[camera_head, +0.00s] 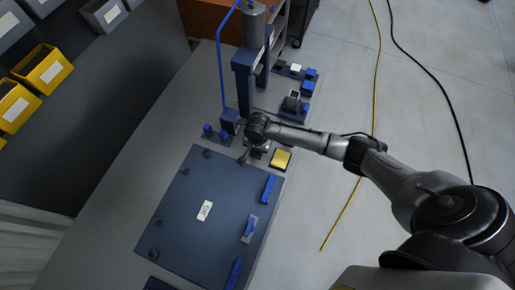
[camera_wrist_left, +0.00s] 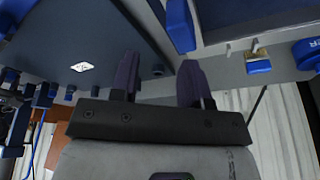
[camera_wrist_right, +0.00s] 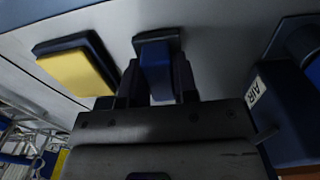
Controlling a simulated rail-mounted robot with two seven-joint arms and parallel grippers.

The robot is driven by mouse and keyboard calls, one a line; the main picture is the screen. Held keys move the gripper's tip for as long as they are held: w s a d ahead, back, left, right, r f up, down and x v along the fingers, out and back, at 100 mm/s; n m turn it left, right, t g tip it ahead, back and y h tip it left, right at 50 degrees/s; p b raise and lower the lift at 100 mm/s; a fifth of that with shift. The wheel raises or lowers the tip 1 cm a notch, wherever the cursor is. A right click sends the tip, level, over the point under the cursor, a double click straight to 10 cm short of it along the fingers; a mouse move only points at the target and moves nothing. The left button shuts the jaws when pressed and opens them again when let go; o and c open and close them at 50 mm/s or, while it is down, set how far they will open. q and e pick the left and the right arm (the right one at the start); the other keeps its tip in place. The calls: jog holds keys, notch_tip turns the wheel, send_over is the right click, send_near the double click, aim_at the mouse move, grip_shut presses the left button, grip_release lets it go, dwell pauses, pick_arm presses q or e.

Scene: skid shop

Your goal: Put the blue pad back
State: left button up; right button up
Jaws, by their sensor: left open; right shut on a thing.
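The blue pad (camera_wrist_right: 157,78) shows in the right wrist view between the fingers of my right gripper (camera_wrist_right: 155,90), which is shut on it. A dark grey piece (camera_wrist_right: 157,40) lies right at the pad's far end; I cannot tell whether the pad is seated in it. In the head view my right gripper (camera_head: 251,148) is low at the table beside the foot of the blue press; the pad is hidden there. My left gripper (camera_wrist_left: 160,85) is open and empty in the left wrist view, near a dark blue board (camera_wrist_left: 85,40).
A yellow-topped pad (camera_wrist_right: 75,70) lies beside the held pad; it also shows in the head view (camera_head: 281,160). A blue press (camera_head: 245,80) stands close by. A large blue board (camera_head: 190,225) covers the near table. A brush (camera_wrist_left: 257,58) shows in the left wrist view.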

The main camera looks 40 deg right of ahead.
jog(key=shift+f, duration=0.25)
jog(key=o, duration=0.9)
jog(key=shift+r, duration=0.25)
notch_tip(320, 180, up, 12)
jog(key=p, duration=0.2)
